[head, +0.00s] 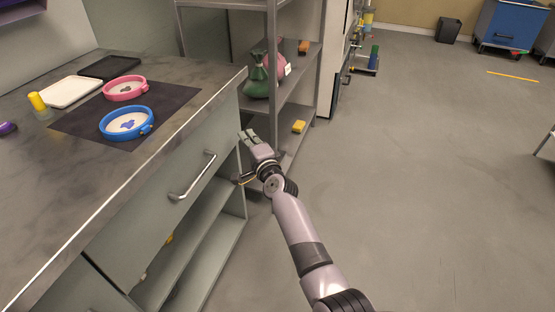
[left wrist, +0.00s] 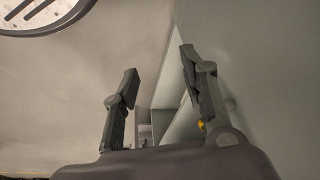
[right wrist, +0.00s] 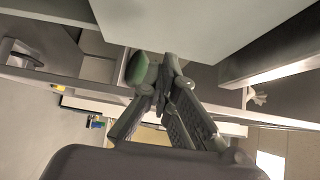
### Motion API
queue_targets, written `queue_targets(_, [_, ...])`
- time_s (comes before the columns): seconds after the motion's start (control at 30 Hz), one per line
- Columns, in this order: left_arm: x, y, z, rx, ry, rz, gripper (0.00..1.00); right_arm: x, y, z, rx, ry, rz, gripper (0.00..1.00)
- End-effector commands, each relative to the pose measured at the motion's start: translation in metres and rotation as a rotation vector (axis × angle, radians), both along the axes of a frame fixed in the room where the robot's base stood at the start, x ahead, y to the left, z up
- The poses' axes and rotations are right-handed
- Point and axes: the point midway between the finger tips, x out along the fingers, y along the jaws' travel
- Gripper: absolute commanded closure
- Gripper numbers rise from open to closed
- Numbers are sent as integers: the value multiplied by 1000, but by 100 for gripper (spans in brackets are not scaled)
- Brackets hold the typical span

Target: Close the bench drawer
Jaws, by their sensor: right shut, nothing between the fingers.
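The grey-green bench drawer (head: 165,195) is under the dark stone-look worktop, with a metal bar handle (head: 193,178) on its front. I cannot tell from this angle how far it stands out. My right gripper (head: 249,136) is just beyond the right end of the drawer front, near the bench corner, and not on the handle. Its fingers meet with nothing between them in the right wrist view (right wrist: 167,80). My left gripper is outside the head view; the left wrist view shows its fingers apart and empty (left wrist: 160,65).
The worktop (head: 150,165) holds a blue ring dish (head: 127,123), a pink one (head: 125,88) and trays. Open shelves lie below the drawer. A metal rack (head: 292,85) with green and pink bags stands close behind my right gripper. The floor (head: 420,180) at right is clear.

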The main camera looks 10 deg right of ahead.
Motion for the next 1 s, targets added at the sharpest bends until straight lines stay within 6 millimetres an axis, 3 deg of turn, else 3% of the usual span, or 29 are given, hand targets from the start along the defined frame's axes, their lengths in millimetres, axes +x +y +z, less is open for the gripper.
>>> queue_targets(0.4, [11, -4, -67, -2, 33, -6, 60, -34, -8, 1, -1, 2, -2, 100])
queue_targets(0.7, [1, -4, -127, 0, 65, -11, 60, -70, -15, 2, -1, 1, -2, 100])
queue_targets(1.0, [-11, -2, -161, 2, 81, -14, 60, -95, -19, 0, -1, 1, -1, 100])
